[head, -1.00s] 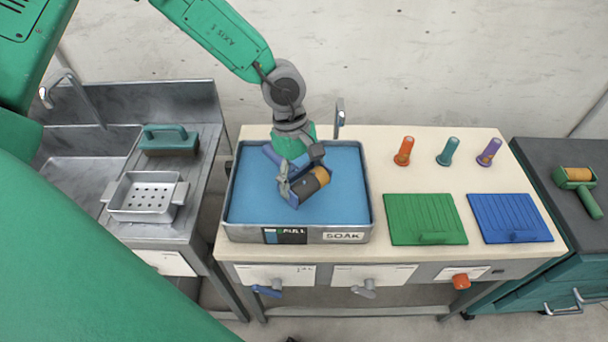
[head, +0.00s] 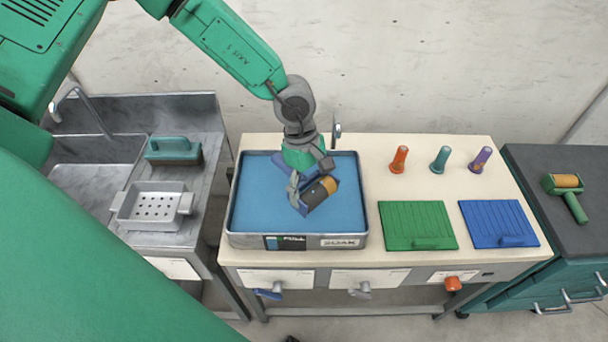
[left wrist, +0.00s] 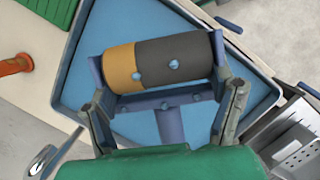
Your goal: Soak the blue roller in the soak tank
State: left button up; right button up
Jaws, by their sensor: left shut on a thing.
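The blue roller (head: 320,193) has a blue frame and a sleeve that is orange at one end and dark grey along the rest. It is over the blue surface of the soak tank (head: 355,242), a grey-rimmed tray labelled SOAK. My left gripper (head: 301,181) reaches down into the tank area and is shut on the roller. In the left wrist view the roller (left wrist: 178,62) lies crosswise between the gripper's fingers, with the tank (left wrist: 66,68) behind it. I cannot tell how deep the sleeve sits. My right gripper is not in view.
Green (head: 415,222) and blue (head: 497,218) ridged trays lie right of the tank. Orange (head: 398,160), teal (head: 440,160) and purple (head: 481,160) pegs stand behind them. A green-handled roller (head: 568,192) lies far right. A perforated basket (head: 154,202) and brush (head: 174,148) sit by the left sink.

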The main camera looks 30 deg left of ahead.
pick_arm(q)
jog(key=shift+d+r+p, duration=0.25)
jog(key=shift+d+p, duration=0.25)
jog(key=shift+f, duration=0.6)
jog(key=b, duration=0.7)
send_over(317, 227)
jog(key=a, duration=0.1)
notch_tip(317, 227, down, 9)
jog(key=shift+w+f, duration=0.1)
jog(key=shift+w, duration=0.05)
jog(key=shift+f+b, duration=0.85)
jog(key=shift+f, duration=0.35)
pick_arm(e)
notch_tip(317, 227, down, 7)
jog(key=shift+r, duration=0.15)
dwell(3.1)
